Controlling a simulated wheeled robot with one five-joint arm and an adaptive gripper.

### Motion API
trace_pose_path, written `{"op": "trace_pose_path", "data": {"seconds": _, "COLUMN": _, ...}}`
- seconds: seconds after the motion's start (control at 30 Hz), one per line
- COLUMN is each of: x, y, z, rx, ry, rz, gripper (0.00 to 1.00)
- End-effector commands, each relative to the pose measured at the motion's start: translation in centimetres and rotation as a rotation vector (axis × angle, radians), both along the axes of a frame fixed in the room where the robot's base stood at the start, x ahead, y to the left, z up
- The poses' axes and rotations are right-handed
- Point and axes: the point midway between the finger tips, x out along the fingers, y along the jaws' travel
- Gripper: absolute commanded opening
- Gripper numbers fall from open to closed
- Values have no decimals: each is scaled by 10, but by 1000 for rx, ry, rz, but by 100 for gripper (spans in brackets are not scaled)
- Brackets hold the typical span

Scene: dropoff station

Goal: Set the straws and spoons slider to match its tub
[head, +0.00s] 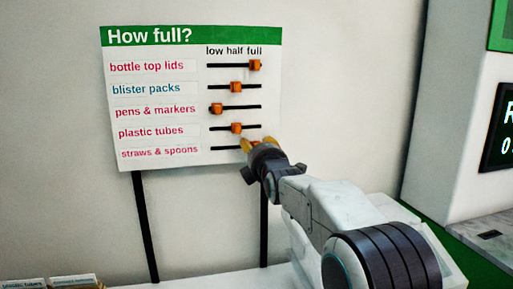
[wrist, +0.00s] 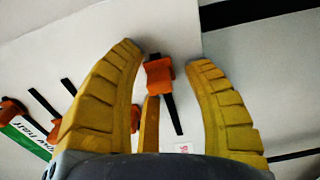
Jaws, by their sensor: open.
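The "How full?" board (head: 195,160) has a straws and spoons row at the bottom, its track (head: 226,150) partly covered by my gripper (head: 258,144). That row's knob is hidden in the head view. In the wrist view, an orange knob (wrist: 159,75) sits on a black track (wrist: 175,118), near the end away from the printed label. My gripper (wrist: 165,58) is open, with its yellow fingers on either side of this knob and a visible gap to each. The straws and spoons tub cannot be made out.
Above, the bottle top lids knob (head: 255,65) is at full, blister packs (head: 236,87) at half, pens and markers (head: 216,109) at low, plastic tubes (head: 236,128) at half. Labelled containers (head: 75,281) show at lower left, contents out of view. A white cabinet (head: 455,130) stands right.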

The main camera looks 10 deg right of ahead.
Motion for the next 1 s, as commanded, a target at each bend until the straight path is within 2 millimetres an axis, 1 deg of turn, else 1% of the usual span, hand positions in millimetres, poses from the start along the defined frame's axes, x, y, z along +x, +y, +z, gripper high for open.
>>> {"op": "trace_pose_path", "data": {"seconds": 0.3, "x": 1, "y": 0, "z": 0, "rx": 0, "ry": 0, "rz": 0, "gripper": 46}}
{"op": "trace_pose_path", "data": {"seconds": 0.8, "x": 1, "y": 0, "z": 0, "rx": 0, "ry": -1, "rz": 0, "gripper": 1}}
{"op": "trace_pose_path", "data": {"seconds": 0.83, "x": 1, "y": 0, "z": 1, "rx": 0, "ry": -1, "rz": 0, "gripper": 0}}
{"op": "trace_pose_path", "data": {"seconds": 1.0, "x": 0, "y": 0, "z": 1, "rx": 0, "ry": -3, "rz": 0, "gripper": 0}}
